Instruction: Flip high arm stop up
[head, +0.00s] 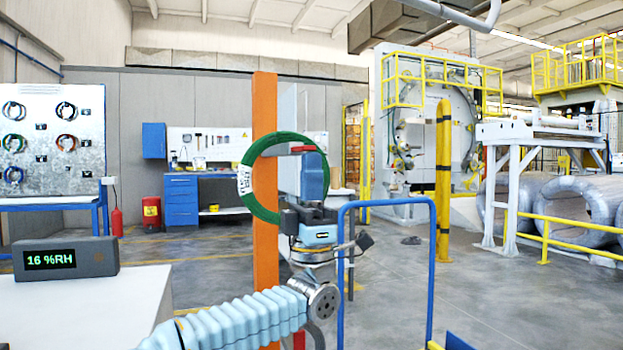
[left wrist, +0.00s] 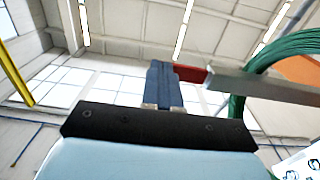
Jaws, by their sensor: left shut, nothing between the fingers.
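A green coil (head: 247,170) with a white tag hangs beside an orange post (head: 265,110); in the left wrist view the coil (left wrist: 290,45) loops over a grey arm (left wrist: 265,88). The high arm stop (head: 304,149) is a small red piece at the arm's end; in the left wrist view this red stop (left wrist: 190,73) lies roughly in line with the arm. My left gripper (head: 313,160) points upward, shut and empty, with its tips close to the red stop. In the left wrist view its fingers (left wrist: 162,75) overlap the stop's end; contact cannot be told. My right gripper is out of view.
A blue tubular frame (head: 433,240) stands right of my left arm. A white table (head: 95,310) with a humidity display (head: 65,258) is at the left. A yellow post (head: 443,170) and large wrapped coils (head: 575,205) are farther right. Open floor lies behind.

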